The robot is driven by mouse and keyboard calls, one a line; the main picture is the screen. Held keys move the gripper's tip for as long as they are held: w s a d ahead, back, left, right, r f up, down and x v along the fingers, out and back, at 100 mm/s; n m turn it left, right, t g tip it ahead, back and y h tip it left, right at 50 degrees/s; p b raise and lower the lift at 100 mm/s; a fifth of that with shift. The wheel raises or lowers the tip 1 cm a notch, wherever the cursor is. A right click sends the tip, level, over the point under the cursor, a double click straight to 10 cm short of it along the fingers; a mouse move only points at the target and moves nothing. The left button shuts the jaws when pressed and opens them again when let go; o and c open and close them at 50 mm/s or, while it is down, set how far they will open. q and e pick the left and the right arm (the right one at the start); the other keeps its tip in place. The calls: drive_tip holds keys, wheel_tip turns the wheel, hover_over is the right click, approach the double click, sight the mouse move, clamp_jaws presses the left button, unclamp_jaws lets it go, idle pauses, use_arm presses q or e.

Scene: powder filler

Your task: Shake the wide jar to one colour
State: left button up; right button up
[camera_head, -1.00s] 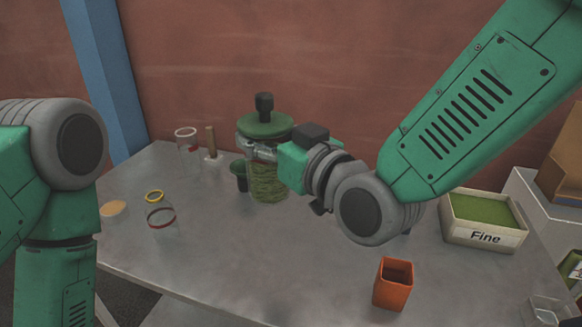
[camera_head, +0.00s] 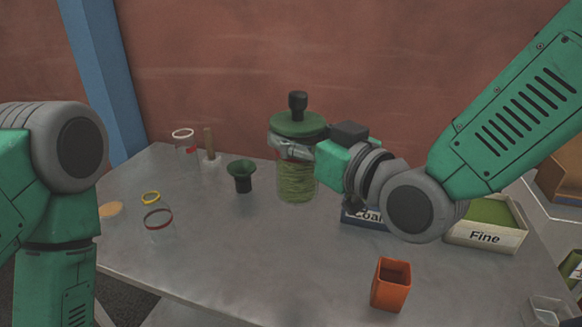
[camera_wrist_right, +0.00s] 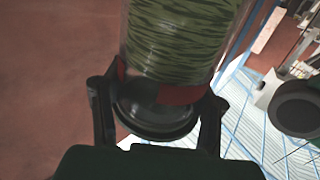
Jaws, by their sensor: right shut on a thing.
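The clear jar (camera_head: 297,180) has a green lid (camera_head: 299,125) with a dark knob. It is upright over the back of the table; I cannot tell how far its base is above the top. Its contents are streaked in light and dark green, which also shows in the right wrist view (camera_wrist_right: 180,40). My right gripper (camera_head: 312,152) is shut on the jar's upper part from the right. In the right wrist view the gripper's fingers (camera_wrist_right: 158,100) lie on both sides of the jar. My left gripper is out of view; only my left arm shows.
A dark funnel (camera_head: 242,176) stands left of the jar. A white-rimmed glass (camera_head: 184,138), yellow ring (camera_head: 150,198) and red-ringed glass (camera_head: 158,220) are further left. A "Fine" tray (camera_head: 484,236), a partly hidden tray (camera_head: 362,217) and an orange cup (camera_head: 391,285) are right. The table's front middle is clear.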

drive_tip(key=shift+a, duration=0.65)
drive_tip(key=shift+d, duration=0.1)
drive_tip(key=shift+d, duration=0.25)
